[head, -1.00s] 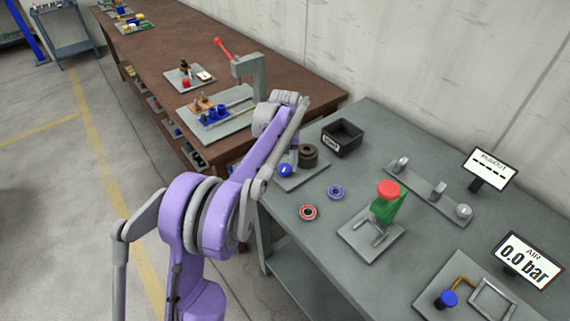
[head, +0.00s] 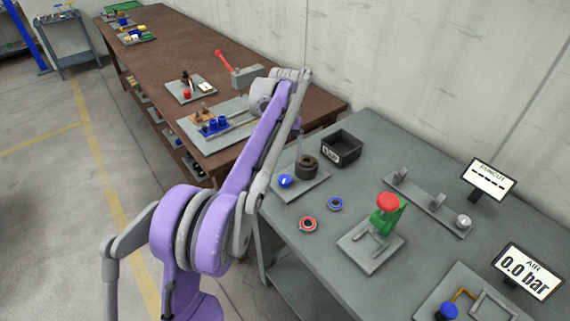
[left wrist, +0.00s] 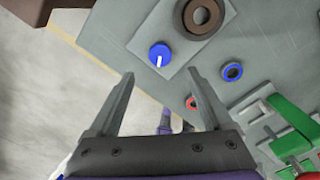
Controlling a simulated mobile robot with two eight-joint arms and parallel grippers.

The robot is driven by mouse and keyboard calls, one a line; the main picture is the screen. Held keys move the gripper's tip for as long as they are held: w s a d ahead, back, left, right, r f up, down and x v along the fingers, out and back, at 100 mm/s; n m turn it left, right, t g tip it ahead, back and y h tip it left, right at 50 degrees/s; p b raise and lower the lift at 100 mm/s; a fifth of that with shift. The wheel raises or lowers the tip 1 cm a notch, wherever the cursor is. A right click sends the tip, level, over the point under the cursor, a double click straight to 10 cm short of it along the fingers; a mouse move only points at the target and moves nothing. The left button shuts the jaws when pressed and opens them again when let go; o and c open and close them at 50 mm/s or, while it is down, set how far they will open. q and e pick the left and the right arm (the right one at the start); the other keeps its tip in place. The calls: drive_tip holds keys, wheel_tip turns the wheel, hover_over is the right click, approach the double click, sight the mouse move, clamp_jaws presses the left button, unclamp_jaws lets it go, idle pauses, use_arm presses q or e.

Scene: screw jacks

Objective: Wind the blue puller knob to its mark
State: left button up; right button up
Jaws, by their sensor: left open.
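The blue puller knob (head: 285,181) sits on a grey plate (head: 312,190) at the left end of the grey bench, beside a dark brown ring (head: 306,168). In the left wrist view the knob (left wrist: 160,54) shows a white line on its face, pointing down the picture. My left gripper (left wrist: 162,74) is open and empty. Its fingertips lie either side of the knob's line, a little short of it in the picture; I see no contact. In the head view my purple left arm hides most of the gripper. No separate mark beside the knob is clear. My right gripper is out of view.
A black bin (head: 341,148) stands behind the plate. A blue ring (head: 335,204) and a red ring (head: 308,224) lie in front. A green fixture with a red knob (head: 387,202) stands to the right. The brown bench (head: 165,60) is behind my arm.

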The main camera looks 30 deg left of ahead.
use_arm(q)
drive_tip(key=shift+r, duration=0.7)
